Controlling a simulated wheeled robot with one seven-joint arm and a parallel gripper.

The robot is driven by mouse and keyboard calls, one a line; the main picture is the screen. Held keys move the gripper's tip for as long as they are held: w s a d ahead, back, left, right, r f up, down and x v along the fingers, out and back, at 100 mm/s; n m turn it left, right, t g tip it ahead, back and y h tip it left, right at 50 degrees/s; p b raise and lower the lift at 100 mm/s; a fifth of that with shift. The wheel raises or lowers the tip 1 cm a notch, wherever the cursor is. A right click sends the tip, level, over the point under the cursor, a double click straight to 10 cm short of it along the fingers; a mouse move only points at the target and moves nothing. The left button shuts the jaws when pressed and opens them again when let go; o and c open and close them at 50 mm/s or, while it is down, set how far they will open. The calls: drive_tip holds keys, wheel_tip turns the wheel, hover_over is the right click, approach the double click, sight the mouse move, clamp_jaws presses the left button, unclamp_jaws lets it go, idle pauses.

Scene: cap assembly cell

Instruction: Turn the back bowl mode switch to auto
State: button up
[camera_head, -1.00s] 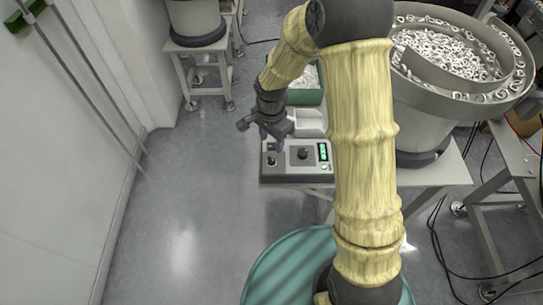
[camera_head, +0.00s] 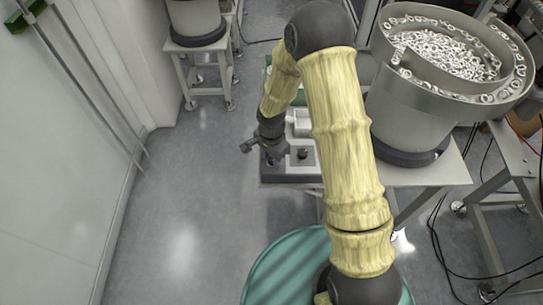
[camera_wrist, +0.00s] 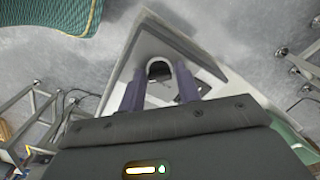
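The grey control box (camera_head: 308,171) sits on the near left corner of a stand. A dark round knob (camera_head: 302,154) shows on its top. My gripper (camera_head: 271,157) points down over the box's left part, left of that knob. In the wrist view my gripper (camera_wrist: 161,79) has its two purple fingers apart, with a dark round control (camera_wrist: 159,70) between their tips. Contact with it cannot be told. The box (camera_wrist: 170,40) also shows there. No switch label is readable, and my arm covers the box's right part.
A large bowl feeder (camera_head: 415,120) full of small white rings stands at the right. A white bin (camera_head: 303,122) is behind the box. Another bowl stand (camera_head: 197,62) is at the far left. The floor (camera_head: 180,220) to the left is clear.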

drive_tip(key=c, duration=0.6)
drive_tip(key=shift+o, duration=0.2)
drive_tip(key=shift+n, duration=0.5)
drive_tip(key=n, duration=0.2)
drive_tip(key=shift+r+n, duration=0.1)
drive_tip(key=shift+n, duration=0.3)
drive_tip(key=n, duration=0.3)
drive_tip(key=shift+w+n, duration=0.1)
drive_tip(key=shift+n, duration=0.2)
drive_tip(key=n+p, duration=0.1)
drive_tip(key=n, duration=0.4)
drive_tip(key=shift+n, duration=0.3)
drive_tip(key=n, duration=0.5)
drive_tip(key=shift+p, duration=0.3)
drive_tip(key=shift+a, duration=0.1)
